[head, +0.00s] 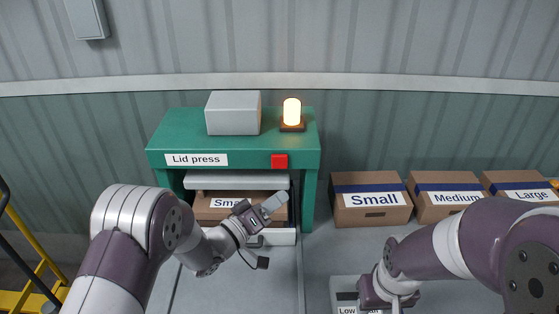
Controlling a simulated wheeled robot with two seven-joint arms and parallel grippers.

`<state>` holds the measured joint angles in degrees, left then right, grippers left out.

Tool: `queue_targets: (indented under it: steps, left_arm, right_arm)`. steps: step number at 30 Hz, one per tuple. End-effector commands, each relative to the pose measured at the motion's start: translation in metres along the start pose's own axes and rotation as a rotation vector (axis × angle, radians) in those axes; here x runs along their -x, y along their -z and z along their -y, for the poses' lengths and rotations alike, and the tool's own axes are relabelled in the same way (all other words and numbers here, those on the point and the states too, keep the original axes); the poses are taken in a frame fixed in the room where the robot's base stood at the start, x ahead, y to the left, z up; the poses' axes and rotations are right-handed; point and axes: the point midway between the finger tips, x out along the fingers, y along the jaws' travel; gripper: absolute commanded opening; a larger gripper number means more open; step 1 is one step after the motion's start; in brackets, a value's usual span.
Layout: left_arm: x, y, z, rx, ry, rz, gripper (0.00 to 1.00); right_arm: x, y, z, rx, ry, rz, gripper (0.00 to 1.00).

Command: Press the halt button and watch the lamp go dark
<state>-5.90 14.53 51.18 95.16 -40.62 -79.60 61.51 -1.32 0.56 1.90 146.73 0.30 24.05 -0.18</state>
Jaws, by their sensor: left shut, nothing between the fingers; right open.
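The red halt button (280,161) sits on the front face of the green lid press (233,143), right of its "Lid press" label. The lamp (292,112) on top of the press glows bright yellow-orange. My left gripper (272,205) is shut and empty, below the button and apart from it, in front of the press opening. My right gripper (385,306) is low at the bottom of the view, mostly hidden by its own arm and the frame edge; its fingers are hard to make out.
A box labelled "Small" (214,203) is inside the press, partly hidden by my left gripper. Boxes marked Small (370,212), Medium (446,212) and Large (505,179) stand right of the press. A white sign (345,284) is partly covered by my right arm. A yellow rail (35,245) is at left.

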Motion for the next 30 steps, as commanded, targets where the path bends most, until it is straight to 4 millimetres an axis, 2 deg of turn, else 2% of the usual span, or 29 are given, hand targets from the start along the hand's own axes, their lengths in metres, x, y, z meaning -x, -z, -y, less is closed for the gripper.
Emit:
queue_targets:
  steps: [8,22,30]
  left_arm:
    - [-0.004,0.002,0.004,-0.003,0.002,0.000,0.00]
    - [-0.048,0.035,0.038,-0.005,0.003,-0.001,0.00]
    - [-0.060,0.044,0.046,-0.004,0.004,0.000,0.00]
  right_arm:
    - [-0.003,0.000,0.000,0.000,0.000,0.000,0.43]
    - [-0.020,-0.002,0.000,0.000,0.000,0.000,0.43]
    - [-0.023,-0.002,0.000,0.000,0.000,0.000,0.43]
